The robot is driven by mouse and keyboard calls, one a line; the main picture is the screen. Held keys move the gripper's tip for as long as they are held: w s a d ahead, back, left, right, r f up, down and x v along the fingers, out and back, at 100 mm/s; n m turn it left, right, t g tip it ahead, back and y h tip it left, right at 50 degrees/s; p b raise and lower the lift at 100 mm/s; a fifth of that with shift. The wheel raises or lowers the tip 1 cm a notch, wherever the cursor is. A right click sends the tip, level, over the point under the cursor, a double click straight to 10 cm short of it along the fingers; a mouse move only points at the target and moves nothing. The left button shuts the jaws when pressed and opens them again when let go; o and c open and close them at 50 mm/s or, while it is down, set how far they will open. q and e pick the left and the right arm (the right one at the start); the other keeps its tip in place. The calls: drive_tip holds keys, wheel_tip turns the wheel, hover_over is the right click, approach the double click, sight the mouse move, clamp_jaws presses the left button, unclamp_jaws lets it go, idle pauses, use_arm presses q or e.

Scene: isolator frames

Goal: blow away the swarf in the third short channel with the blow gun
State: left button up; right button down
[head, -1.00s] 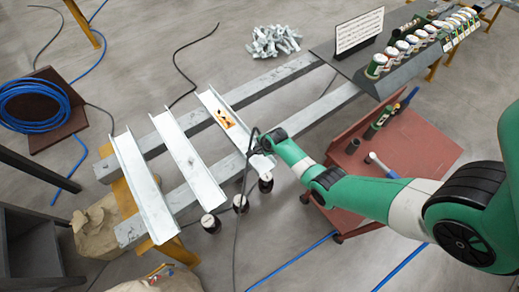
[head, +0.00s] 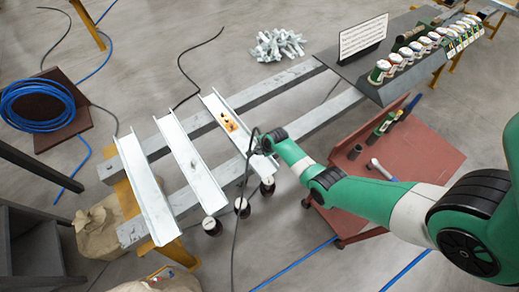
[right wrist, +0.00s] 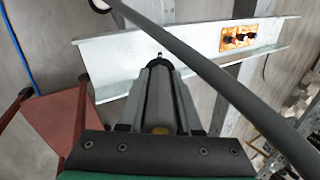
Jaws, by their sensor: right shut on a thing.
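Three short metal channels lie across two long grey beams. The third short channel (head: 214,105) is the rightmost, with dark swarf (head: 229,125) on an orange patch near its middle. My right gripper (head: 264,144) is at this channel's near end, its fingers partly hidden. In the right wrist view it is shut on the blow gun (right wrist: 160,95), a dark tool whose nozzle points over the channel (right wrist: 130,75). The swarf (right wrist: 238,38) shows up and to the right of the nozzle, apart from it. My left gripper is not in view.
The first channel (head: 146,190) and second channel (head: 190,160) lie to the left. A dark hose (head: 240,210) hangs by my right gripper and crosses the wrist view. Dark round-topped objects (head: 242,207) stand below the channel ends. A red cart (head: 425,150) is at right.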

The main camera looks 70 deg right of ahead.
drive_tip(key=shift+w+r+p, duration=0.1)
drive_tip(key=shift+r+p, duration=3.4)
drive_tip(key=shift+r, duration=0.5)
drive_tip(key=shift+f, duration=0.1)
drive_tip(key=shift+d, duration=0.15)
